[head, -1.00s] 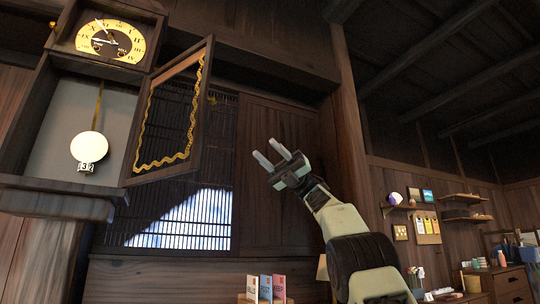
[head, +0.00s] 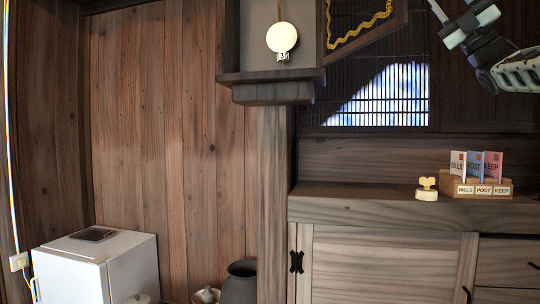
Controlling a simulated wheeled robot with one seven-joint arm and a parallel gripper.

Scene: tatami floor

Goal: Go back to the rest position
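My gripper (head: 452,8) is at the top right of the head view, its fingers pointing up and partly cut off by the top edge. The fingers stand apart with nothing seen between them, so it looks open and empty. Part of my arm shows to its right and leaves the frame. The wall clock is at the upper middle, with its round pale pendulum (head: 282,37) showing. Its glazed door (head: 362,25) hangs open to the right, left of my gripper. The clock face is out of view above.
A wooden cabinet (head: 390,208) stands below my gripper. A white fridge-like box (head: 100,265) and a dark pot (head: 240,283) stand at the lower left.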

